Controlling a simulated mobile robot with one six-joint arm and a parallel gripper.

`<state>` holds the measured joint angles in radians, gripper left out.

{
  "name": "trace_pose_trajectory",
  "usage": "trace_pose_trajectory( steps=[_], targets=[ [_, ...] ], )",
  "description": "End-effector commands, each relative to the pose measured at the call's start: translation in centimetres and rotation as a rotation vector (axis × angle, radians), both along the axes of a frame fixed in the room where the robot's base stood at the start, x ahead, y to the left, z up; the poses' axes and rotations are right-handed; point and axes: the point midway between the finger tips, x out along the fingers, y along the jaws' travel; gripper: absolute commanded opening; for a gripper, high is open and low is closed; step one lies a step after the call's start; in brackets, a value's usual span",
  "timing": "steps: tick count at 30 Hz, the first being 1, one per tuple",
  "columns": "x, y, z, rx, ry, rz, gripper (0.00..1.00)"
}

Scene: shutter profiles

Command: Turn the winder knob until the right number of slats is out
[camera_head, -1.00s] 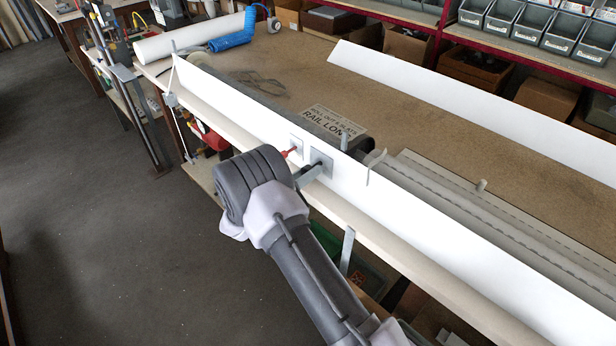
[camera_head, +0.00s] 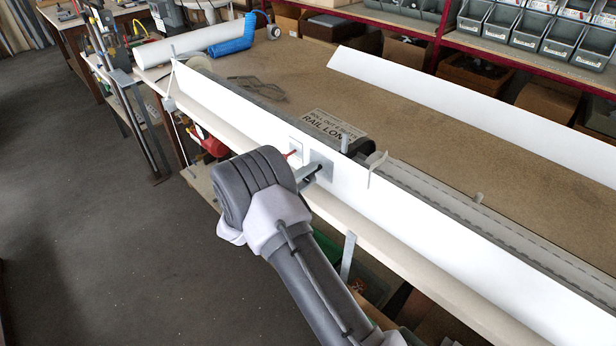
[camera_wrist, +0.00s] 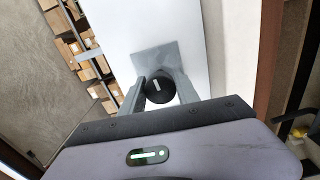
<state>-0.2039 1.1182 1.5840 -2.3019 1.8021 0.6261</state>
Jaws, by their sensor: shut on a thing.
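The winder knob (camera_wrist: 159,89) is black and round with a white line mark, on a grey square plate (camera_wrist: 157,58) fixed to a long white board. In the wrist view my gripper (camera_wrist: 158,92) has one finger on each side of the knob, shut on it. In the head view my gripper (camera_head: 312,173) meets the plate (camera_head: 322,160) on the board's front face, and the knob is mostly hidden. Grey slats (camera_head: 432,192) lie behind the white board at the right. Their number cannot be counted here.
A paper sign (camera_head: 327,123) on the table reads partly "ROLL OUT" and "RAIL LON"; the rest is unclear. A second white board (camera_head: 450,92) stands at the back. Bare tabletop (camera_head: 430,135) lies between the boards.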

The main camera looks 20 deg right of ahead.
Motion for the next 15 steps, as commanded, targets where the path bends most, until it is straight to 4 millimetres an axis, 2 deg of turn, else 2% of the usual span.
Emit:
trace_pose_trajectory(
  steps=[15],
  targets=[
    [0.0,0.01,0.11,-0.185,0.451,0.0,0.0]
  ],
)
